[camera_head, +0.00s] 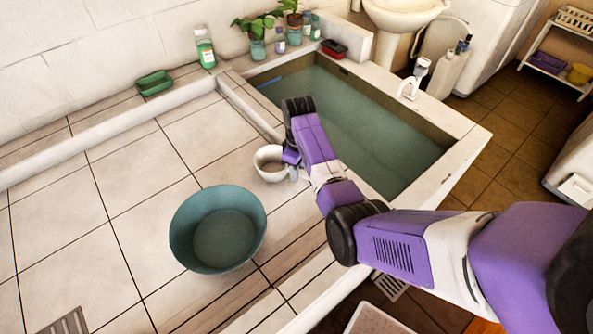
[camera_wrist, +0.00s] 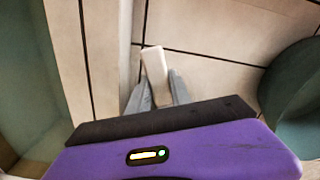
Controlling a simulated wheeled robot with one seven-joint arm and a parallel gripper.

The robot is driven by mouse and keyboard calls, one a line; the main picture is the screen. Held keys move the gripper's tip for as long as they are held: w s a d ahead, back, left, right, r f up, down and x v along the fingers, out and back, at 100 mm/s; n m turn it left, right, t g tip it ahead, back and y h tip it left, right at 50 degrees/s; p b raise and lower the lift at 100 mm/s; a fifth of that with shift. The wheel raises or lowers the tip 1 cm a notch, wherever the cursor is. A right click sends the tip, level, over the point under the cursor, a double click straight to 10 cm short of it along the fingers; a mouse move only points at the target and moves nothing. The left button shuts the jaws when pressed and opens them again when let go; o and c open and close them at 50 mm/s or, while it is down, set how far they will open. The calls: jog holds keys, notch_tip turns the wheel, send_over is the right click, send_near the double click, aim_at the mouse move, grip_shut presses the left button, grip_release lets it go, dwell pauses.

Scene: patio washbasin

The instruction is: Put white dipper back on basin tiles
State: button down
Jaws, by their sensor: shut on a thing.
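The white dipper (camera_head: 268,167) is in the head view at the end of my arm, over the light tiles beside the basin's raised edge. Its cup opening faces up. My gripper (camera_head: 291,158) is at its right side, partly hidden by my arm. In the wrist view, the fingers of my gripper (camera_wrist: 160,92) are closed on a white bar-like part of the dipper (camera_wrist: 155,70). The rest of the dipper is hidden there. I cannot tell whether its bottom touches the tiles. The basin (camera_head: 372,130) holds greenish water, and its pale tiled rim (camera_head: 462,150) surrounds it.
A teal tub (camera_head: 186,232) stands on the tiles, left and nearer than the dipper. A green soap dish (camera_head: 154,83), a green bottle (camera_head: 205,48), potted plants (camera_head: 258,48) and a red box (camera_head: 334,48) line the back ledge.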

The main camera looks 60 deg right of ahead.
jog(key=c, duration=1.2)
grip_release()
jog(key=shift+f, duration=0.1)
jog(key=shift+o, duration=0.2)
notch_tip(320, 180, up, 12)
jog(key=b, duration=0.1)
jog(key=shift+r, duration=0.2)
jog(key=shift+s, duration=0.1)
